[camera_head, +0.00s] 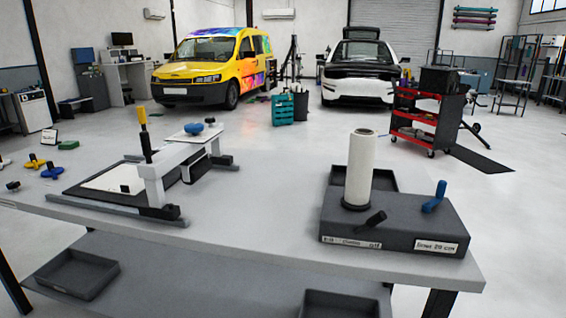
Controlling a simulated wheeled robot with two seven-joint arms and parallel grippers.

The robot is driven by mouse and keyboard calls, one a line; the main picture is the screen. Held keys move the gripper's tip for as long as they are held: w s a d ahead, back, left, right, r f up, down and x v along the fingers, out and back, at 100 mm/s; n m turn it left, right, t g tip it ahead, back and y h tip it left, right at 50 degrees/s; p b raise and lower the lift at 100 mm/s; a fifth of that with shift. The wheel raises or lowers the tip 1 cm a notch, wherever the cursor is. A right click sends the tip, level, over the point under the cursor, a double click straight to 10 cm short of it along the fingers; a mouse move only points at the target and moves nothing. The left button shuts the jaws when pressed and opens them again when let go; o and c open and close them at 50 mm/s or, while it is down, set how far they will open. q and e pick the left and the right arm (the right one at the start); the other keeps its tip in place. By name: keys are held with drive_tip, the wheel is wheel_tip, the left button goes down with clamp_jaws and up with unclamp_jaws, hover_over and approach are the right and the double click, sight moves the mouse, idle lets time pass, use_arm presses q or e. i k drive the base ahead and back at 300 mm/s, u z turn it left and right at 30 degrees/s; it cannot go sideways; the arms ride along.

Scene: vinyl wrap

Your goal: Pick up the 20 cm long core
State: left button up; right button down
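A white cylindrical core (361,165) stands upright on a dark grey block (420,219) at the right of the table. Its lower end sits in a dark ring on the block's top. A label (436,247) on the block's front right reads something like "20 cm"; its first word is unclear. A second label (351,242) at the front left is too small to read surely. Neither of my grippers is in view.
A white press-like frame (152,186) with a yellow-topped lever (143,117) stands at the left. A dark open tray (386,178) lies behind the core. The grey table (262,241) is clear between frame and block. Another tray (78,272) lies on the lower shelf.

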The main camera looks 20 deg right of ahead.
sight(363, 144)
drive_tip(key=u, duration=2.45)
drive_tip(key=k, duration=3)
drive_tip(key=z, duration=1)
